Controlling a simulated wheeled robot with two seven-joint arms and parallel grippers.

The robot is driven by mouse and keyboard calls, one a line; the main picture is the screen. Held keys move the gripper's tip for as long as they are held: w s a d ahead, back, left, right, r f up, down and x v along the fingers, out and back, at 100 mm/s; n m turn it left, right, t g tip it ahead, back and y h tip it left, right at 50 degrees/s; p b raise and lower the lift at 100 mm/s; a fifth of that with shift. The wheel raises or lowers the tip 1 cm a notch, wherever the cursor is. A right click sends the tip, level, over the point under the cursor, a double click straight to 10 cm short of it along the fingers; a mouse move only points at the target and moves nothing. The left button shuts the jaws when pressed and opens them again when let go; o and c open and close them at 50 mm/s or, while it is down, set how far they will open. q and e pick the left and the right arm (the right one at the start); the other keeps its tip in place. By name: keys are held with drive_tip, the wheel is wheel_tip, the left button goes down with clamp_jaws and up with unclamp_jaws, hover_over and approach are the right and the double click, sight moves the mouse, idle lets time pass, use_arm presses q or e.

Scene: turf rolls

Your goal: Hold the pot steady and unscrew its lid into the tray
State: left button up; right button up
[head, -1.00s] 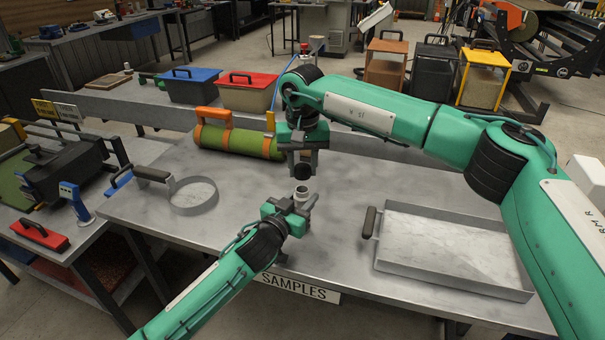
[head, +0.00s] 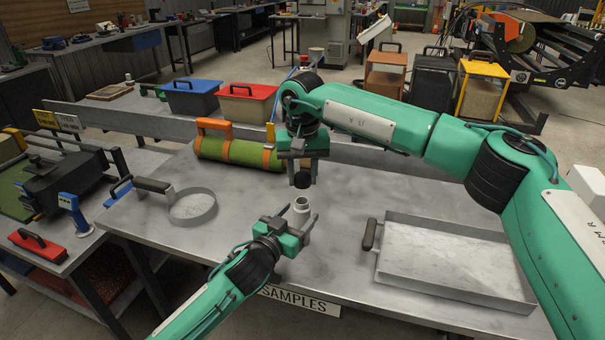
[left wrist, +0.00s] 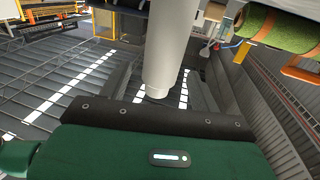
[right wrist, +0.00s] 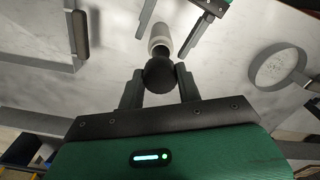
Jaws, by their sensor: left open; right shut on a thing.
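The pale grey pot (head: 302,209) stands upright on the bench with its threaded neck bare; it also shows in the left wrist view (left wrist: 168,45) and the right wrist view (right wrist: 160,36). My left gripper (head: 298,222) is open, its fingers beside the pot. The dark round lid (head: 302,180) is off the pot, just above its neck. My right gripper (right wrist: 158,78) is shut on the lid (right wrist: 159,76), pointing down over the pot. The shallow metal tray (head: 455,288) lies empty at the right of the bench.
The tray's dark handle (head: 370,234) faces the pot. A round metal sieve (head: 193,207) lies at the left, and a green turf roll (head: 240,152) with orange straps lies behind. Bare bench lies between pot and tray. Blue (head: 190,98) and red-lidded (head: 246,103) bins stand farther back.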

use_arm(q)
drive_tip(key=v, duration=0.9)
drive_tip(key=shift+b, duration=0.45)
use_arm(e)
drive_tip(key=shift+f, duration=0.55)
use_arm(q)
drive_tip(key=shift+s+a, duration=0.1)
drive_tip(key=shift+s, duration=0.05)
